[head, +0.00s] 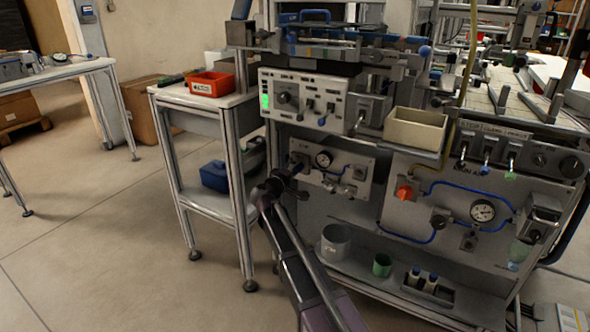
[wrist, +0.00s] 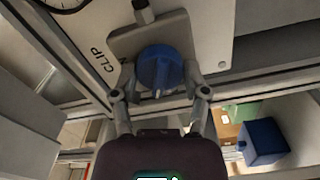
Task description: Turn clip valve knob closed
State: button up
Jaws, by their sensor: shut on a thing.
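The clip valve knob (wrist: 160,66) is blue and round with a raised grip bar, on a grey mounting plate (wrist: 186,38) in the wrist view. The word CLIP is printed on the panel (wrist: 108,72) beside it. My gripper (wrist: 162,80) has one finger on each side of the knob and is shut on it. In the head view my gripper (head: 284,174) reaches the left end of the lower panel, near a small pressure gauge (head: 323,158). The knob is mostly hidden there by my gripper. I cannot tell the valve's exact setting.
A control box (head: 303,101) is above. A red knob (head: 404,193) and larger gauge (head: 482,210) are to the right. A grey cup (head: 335,243) and green cup (head: 381,265) stand below. A side table (head: 168,91) is at left, with open floor before it.

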jog(key=n, duration=0.5)
jog(key=shift+w, duration=0.1)
dwell(0.3)
jog(key=o, duration=1.1)
jog(key=shift+o, duration=0.2)
jog(key=v, duration=1.2)
